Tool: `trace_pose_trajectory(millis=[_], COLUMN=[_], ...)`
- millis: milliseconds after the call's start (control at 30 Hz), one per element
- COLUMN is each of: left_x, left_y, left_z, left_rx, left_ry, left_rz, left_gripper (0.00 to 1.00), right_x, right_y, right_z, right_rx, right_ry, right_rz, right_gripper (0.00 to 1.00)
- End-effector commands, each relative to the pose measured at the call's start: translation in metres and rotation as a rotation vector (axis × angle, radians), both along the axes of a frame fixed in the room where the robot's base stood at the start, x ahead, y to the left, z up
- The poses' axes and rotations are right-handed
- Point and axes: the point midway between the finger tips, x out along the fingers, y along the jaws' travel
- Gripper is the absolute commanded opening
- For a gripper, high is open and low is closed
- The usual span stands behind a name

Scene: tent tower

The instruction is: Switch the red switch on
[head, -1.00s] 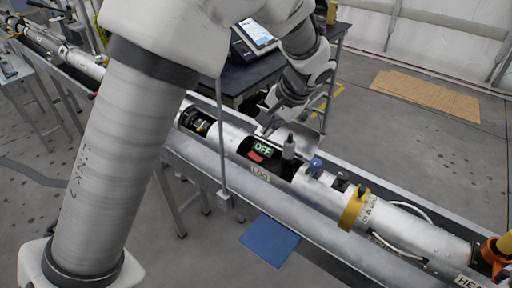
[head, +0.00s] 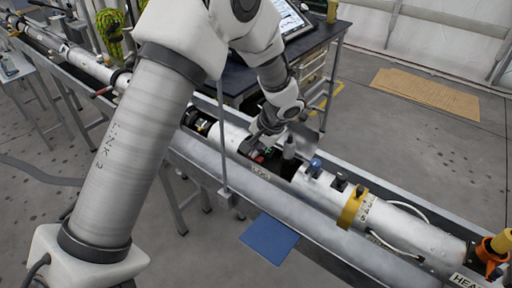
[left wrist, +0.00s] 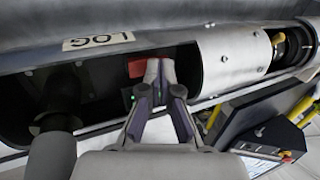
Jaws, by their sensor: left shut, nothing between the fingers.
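The red switch (left wrist: 137,67) sits in the dark opening of the silver tube, below the LOG label in the left wrist view. In the head view only a small bit of red shows behind my gripper. My left gripper (left wrist: 158,70) is shut and empty. Its fingertips reach into the opening right beside the switch and overlap its edge in the picture; I cannot tell whether they touch. My right gripper is not in view.
The silver tube (head: 325,192) lies in a long metal trough (head: 215,165). A dark post (left wrist: 62,100) stands in the opening, left of my gripper in the wrist view. A black table (head: 305,45) with a screen is behind.

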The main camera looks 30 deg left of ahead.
Motion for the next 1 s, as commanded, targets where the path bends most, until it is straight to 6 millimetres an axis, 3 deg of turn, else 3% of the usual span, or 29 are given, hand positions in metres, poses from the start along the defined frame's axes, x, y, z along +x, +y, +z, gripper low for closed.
trace_pose_trajectory(millis=[33, 1000], left_x=[0.000, -0.001], left_y=[0.003, -0.014], left_z=[0.002, 0.001], left_rx=[-0.039, -0.036], left_ry=[0.003, 0.003], left_rz=[0.005, 0.000], left_gripper=[0.00, 0.00], right_x=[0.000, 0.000], right_y=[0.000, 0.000], right_z=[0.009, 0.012], right_rx=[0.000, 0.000], right_ry=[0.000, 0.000], right_rz=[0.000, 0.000], right_gripper=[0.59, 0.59])
